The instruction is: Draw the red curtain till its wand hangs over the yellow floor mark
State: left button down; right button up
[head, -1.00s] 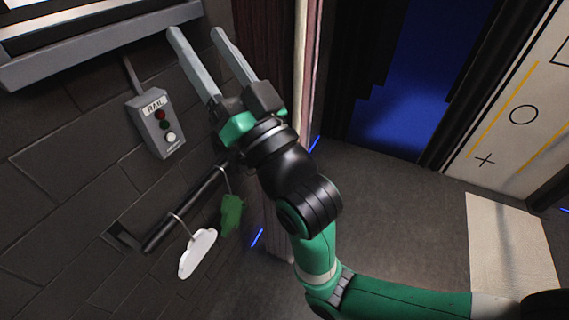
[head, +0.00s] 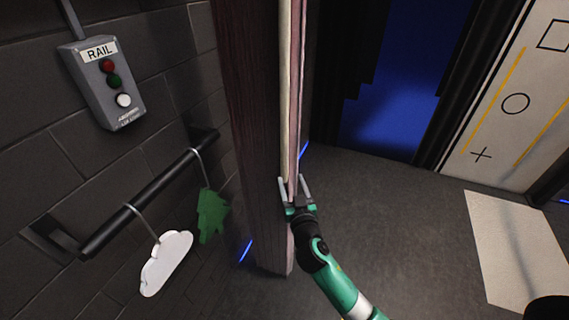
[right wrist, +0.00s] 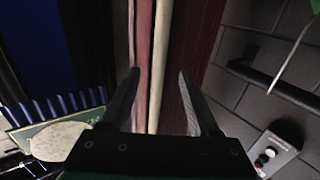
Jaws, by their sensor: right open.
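A dark red, wood-like upright panel (head: 252,120) stands at the middle of the head view. Along its right edge run a cream upright strip (head: 286,90) and a pinkish strip; I cannot tell whether one is the curtain's wand. My right gripper (head: 295,188) is open low on these strips, with one finger on each side. In the right wrist view the cream strip (right wrist: 160,50) and the pink strip (right wrist: 143,50) pass between the open fingers (right wrist: 158,76). I cannot tell whether they touch. My left gripper is out of view.
A RAIL button box (head: 103,80) is on the brick wall at left. Below it, a black bar (head: 150,195) carries a white cloud (head: 166,263) and a green tree shape (head: 212,215). A pale mat (head: 515,245) lies right; the grey floor between is open.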

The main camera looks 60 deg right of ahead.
aim_at(285, 162)
jog(key=b+x, duration=0.1)
jog(key=x, duration=0.9)
jog(key=shift+w+d, duration=0.25)
grip_shut()
dwell(0.9)
